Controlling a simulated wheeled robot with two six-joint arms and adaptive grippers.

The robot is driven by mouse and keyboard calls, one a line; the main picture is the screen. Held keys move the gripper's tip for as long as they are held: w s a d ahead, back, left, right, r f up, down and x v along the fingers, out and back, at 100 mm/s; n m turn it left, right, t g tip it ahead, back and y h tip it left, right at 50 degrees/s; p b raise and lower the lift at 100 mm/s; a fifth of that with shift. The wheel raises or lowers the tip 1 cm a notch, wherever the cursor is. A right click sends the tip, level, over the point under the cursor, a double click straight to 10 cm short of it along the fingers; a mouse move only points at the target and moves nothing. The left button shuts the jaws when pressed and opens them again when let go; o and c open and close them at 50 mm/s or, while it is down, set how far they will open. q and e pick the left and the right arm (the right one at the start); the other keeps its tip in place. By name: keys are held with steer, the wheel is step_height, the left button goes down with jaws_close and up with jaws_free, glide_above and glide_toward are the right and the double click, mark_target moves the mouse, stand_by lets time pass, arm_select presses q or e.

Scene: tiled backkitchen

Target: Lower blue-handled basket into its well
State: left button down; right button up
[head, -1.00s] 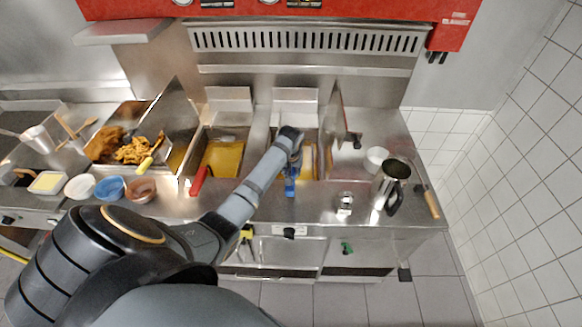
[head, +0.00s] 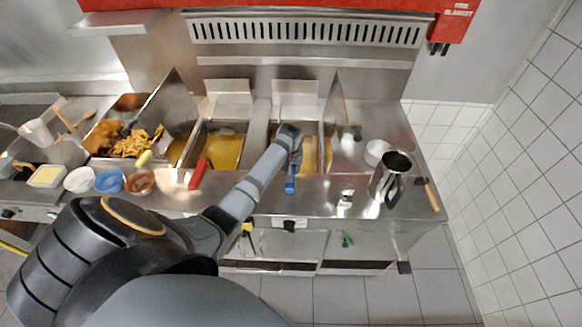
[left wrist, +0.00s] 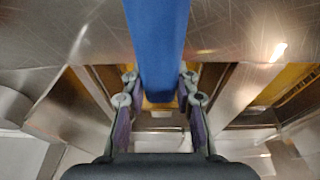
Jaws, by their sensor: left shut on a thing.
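The blue handle (head: 291,183) of the basket sticks out toward me at the right fryer well. My left gripper (head: 293,167) is shut on this handle, above the front of the well. In the left wrist view the blue handle (left wrist: 158,40) runs between the two fingers of the left gripper (left wrist: 159,105). The basket itself is mostly hidden by my gripper and arm, so its depth in the well cannot be told. The right well (head: 327,152) shows yellow oil beside my wrist. My right gripper is not in view.
A red handle (head: 199,174) lies at the left oil well (head: 222,152). An upright metal panel (head: 338,115) stands right of the right well. A steel jug (head: 389,178) and white cup (head: 376,151) stand farther right. Bowls and fried food are at left.

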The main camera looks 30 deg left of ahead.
arm_select(q)
steer(key=c, duration=1)
jaws_free()
steer(key=shift+o, duration=0.2)
steer(key=v, duration=1.2)
